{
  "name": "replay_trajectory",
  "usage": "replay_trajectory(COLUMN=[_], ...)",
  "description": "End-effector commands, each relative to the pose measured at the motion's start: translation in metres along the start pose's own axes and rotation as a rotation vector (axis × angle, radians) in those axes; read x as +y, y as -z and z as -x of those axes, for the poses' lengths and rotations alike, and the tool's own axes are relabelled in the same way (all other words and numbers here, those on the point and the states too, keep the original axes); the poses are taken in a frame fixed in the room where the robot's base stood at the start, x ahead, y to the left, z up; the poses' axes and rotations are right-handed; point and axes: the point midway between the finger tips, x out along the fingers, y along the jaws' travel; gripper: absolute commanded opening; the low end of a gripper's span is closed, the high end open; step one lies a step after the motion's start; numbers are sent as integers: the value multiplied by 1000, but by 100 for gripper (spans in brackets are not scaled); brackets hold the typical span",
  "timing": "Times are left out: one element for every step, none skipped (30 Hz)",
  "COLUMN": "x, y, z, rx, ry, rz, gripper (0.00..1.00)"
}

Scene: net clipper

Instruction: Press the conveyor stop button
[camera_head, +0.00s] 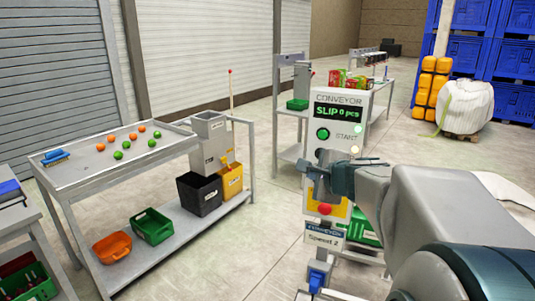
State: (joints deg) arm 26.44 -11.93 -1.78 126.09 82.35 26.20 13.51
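The conveyor control box (340,104) stands upright in the middle of the view, with a display reading "SLIP 0 pcs". A green start button (323,134) is on its upper panel. A red button (325,210) sits lower down on a yellow plate; I take it as the stop button. My gripper (318,180) is in front of the box, between the green and red buttons, and covers part of the panel. It is just above the red button in the picture. I cannot tell whether it touches the box or how its fingers stand.
A grey table (85,179) with orange and green balls stands at the left. Its lower shelf holds a black bin (199,194), a green crate (152,226) and an orange crate (112,247). Blue crates (490,65) and a white sack (466,107) are at the back right. Open floor lies between.

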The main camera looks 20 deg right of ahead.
Motion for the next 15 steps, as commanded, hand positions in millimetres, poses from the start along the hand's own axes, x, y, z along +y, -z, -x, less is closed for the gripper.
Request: replay_trajectory(x=[-3, -5, -9, -11, -13, -16, -19, -21, -24, -26, -26, -28, -30, -31, -33], y=[4, 6, 9, 11, 13, 16, 18, 20, 23, 25, 27, 29, 31, 32, 34], z=[-4, -8, -11, -14, -17, -22, -24, -27, -31, -34, -37, -40, -42, -44, -47], rx=[2, 2, 2, 2, 2, 1, 1, 1, 0, 0, 0, 0, -1, -1, -1], ry=[-2, -2, -1, -2, -2, -2, -3, -3, -2, -2, -2, -1, 0, -1, -1], rz=[-2, -3, -2, -3, -3, -3, -2, -2, -3, -2, -1, -1, -1, -1, -1], gripper=[0, 0, 0, 0, 0, 0, 0, 0, 0, 0, 0, 0, 0, 0, 0])
